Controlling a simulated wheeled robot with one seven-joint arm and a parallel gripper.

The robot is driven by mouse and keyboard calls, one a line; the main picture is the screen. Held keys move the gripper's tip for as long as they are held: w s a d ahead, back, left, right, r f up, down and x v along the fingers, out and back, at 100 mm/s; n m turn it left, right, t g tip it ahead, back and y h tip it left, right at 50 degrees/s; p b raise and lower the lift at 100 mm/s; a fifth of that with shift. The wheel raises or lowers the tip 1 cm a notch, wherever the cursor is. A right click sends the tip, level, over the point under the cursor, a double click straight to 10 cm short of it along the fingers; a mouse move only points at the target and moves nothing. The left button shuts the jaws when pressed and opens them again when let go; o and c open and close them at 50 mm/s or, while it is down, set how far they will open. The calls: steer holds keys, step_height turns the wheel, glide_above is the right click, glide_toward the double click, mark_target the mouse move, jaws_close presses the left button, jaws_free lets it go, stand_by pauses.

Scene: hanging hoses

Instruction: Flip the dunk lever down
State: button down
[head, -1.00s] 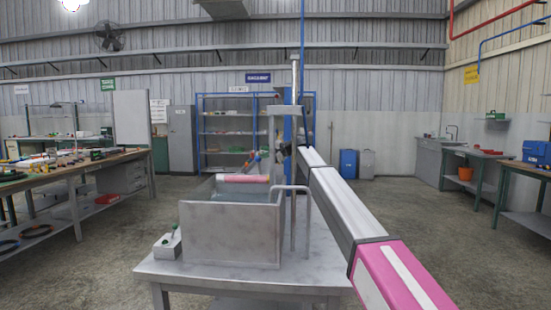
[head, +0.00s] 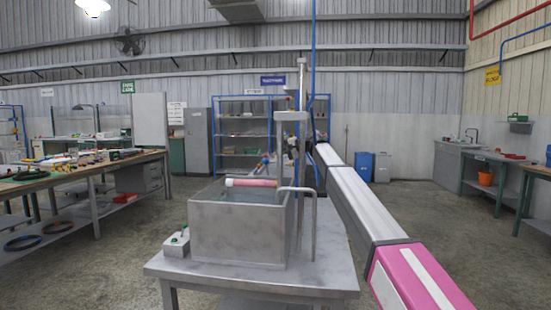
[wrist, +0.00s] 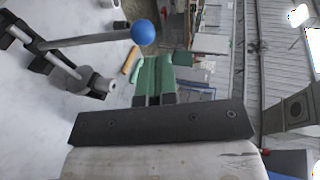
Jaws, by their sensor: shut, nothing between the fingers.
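A lever with a blue ball knob (wrist: 142,32) shows at the upper left in the wrist view. Its grey rod runs left from the ball to dark fittings. My gripper (wrist: 155,62) has green fingers drawn together, with nothing between them. The fingers point past the ball, just below and right of it in the picture; I see no clear contact. In the head view, a grey tank (head: 238,232) stands on a metal table, with a pink-red cylinder (head: 251,182) at its top. The upright post (head: 283,165) stands behind it and partly hides my gripper and the lever.
The metal table (head: 325,280) also holds a small box with a green-tipped toggle (head: 177,243) left of the tank. A bent pipe (head: 313,215) stands at the tank's right. A cluttered workbench (head: 75,180) is at the left. The floor at right is open.

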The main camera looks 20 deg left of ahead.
steer(key=d+r, duration=0.5)
steer(key=d, duration=0.2)
steer(key=shift+d, duration=0.25)
steer(key=w+d+f+n+g, duration=0.1)
steer(key=w+f+n+g, duration=0.2)
steer(key=w+f+g, duration=0.3)
steer(key=shift+w+f, duration=0.35)
steer(key=shift+w, duration=0.35)
steer(key=x, duration=1.4)
steer(key=shift+a, duration=0.15)
